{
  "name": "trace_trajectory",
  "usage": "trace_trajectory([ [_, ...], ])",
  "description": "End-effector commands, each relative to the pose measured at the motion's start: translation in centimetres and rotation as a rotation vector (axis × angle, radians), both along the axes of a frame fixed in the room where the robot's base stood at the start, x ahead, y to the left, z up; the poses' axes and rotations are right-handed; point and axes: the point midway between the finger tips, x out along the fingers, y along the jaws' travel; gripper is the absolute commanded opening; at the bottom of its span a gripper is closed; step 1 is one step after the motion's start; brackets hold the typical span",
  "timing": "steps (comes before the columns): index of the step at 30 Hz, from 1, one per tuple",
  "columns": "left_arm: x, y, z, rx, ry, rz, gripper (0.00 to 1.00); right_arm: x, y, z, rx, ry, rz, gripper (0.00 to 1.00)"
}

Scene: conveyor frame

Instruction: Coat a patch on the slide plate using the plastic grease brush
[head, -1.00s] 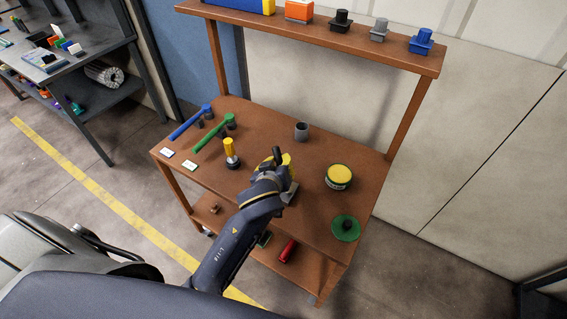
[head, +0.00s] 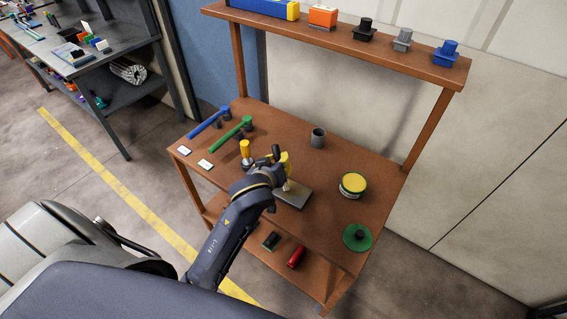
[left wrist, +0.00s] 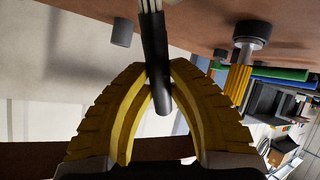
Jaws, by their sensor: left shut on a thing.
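My left gripper (head: 283,165) has yellow fingers shut on a dark-handled brush (left wrist: 156,55). The brush also shows in the head view as a dark handle end (head: 276,152) above the fingers. The grey slide plate (head: 293,195) lies flat on the brown table, partly hidden by the gripper. The gripper is over the plate's far left part, with a pale tip just below it; I cannot tell whether it touches the plate. A round tin with a yellow top (head: 353,183) stands to the right. My right gripper is not in view.
A yellow-handled tool (head: 245,148) stands close left of the gripper. Blue (head: 208,121) and green (head: 232,133) handled tools lie farther left. A shelf (head: 340,38) spans the back.

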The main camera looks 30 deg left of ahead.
Motion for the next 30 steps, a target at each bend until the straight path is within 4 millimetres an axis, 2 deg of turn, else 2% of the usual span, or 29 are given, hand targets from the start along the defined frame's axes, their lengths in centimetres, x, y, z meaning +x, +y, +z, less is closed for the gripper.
trace_trajectory([
  [13, 0.1, 1.3, -0.2, 0.003, 0.004, 0.001, 0.0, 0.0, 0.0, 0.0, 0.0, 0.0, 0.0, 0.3],
  [25, 0.3, 4.1, 0.0, 0.003, 0.004, 0.002, 0.0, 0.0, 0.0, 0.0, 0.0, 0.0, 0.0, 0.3],
  [30, 0.3, 4.5, 0.1, 0.003, 0.003, 0.001, 0.0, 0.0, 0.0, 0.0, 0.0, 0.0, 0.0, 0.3],
])
